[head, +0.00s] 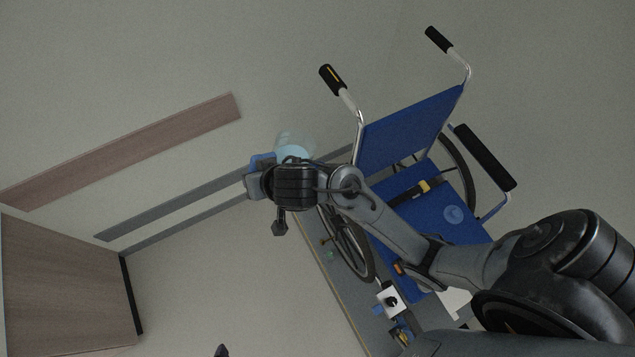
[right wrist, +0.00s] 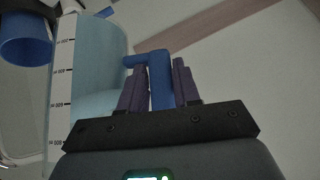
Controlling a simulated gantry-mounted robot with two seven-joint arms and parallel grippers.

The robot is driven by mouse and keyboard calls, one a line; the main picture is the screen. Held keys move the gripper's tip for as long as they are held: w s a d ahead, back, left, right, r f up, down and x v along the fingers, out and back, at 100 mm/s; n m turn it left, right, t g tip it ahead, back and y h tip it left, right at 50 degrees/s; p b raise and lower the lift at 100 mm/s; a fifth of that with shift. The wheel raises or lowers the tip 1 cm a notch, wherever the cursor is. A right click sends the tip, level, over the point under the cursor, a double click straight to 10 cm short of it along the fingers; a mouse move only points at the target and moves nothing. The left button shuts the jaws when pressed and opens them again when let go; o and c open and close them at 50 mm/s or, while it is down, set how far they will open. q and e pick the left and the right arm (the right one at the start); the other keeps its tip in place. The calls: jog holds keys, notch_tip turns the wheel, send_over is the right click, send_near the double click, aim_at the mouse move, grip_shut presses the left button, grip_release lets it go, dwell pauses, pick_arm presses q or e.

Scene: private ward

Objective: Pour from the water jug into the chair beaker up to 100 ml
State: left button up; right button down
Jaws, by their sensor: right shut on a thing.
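The water jug (head: 294,143) is a clear, pale blue vessel, partly behind my right wrist in the head view. In the right wrist view the jug (right wrist: 108,55) shows a white scale strip with black marks. My right gripper (head: 260,176) is shut on the jug's blue handle (right wrist: 161,82), which sits between the purple finger pads. The jug is held up beside the wheelchair, left of its backrest in the picture.
The wheelchair (head: 410,130) has a blue seat and backrest, with push handles and an armrest sticking up. A grey surface (head: 335,290) with small items lies below my right forearm. A wooden cabinet (head: 65,285) stands at lower left. A blue round thing (right wrist: 25,42) is unclear.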

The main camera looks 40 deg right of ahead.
jog(key=shift+r, duration=0.1)
jog(key=shift+r+y+p, duration=0.2)
jog(key=shift+y+p, duration=0.1)
jog(key=shift+p, duration=0.1)
dwell(0.3)
jog(key=shift+r+p, duration=0.3)
jog(key=shift+p, duration=0.2)
jog(key=shift+a, duration=0.1)
